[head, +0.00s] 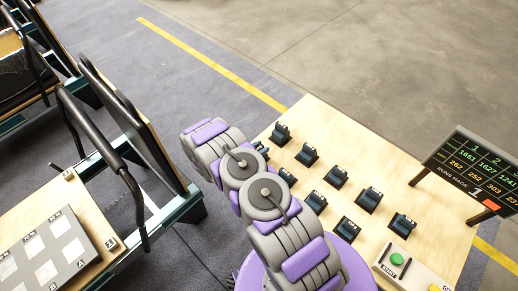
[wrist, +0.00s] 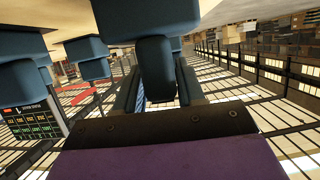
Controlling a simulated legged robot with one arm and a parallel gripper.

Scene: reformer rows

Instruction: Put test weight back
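Several dark blue blocks with black tops, such as one near the display (head: 402,224), stand in rows on a light wooden table (head: 340,130) in the head view. I cannot tell which is the test weight. My grey and purple arm reaches over the table's left part, and my gripper's end is mostly hidden behind it. In the wrist view, tilted upside down, my gripper (wrist: 160,92) has its two teal fingers on either side of a rounded black handle (wrist: 155,75). The handle joins a blue block (wrist: 148,18). Whether the fingers touch it is unclear.
A display with numbers (head: 478,165) stands on the table's right, above a panel with a green button (head: 397,259). Reformer frames (head: 125,150) with black bars and a marked box (head: 45,255) stand at left. The floor beyond the yellow line is clear.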

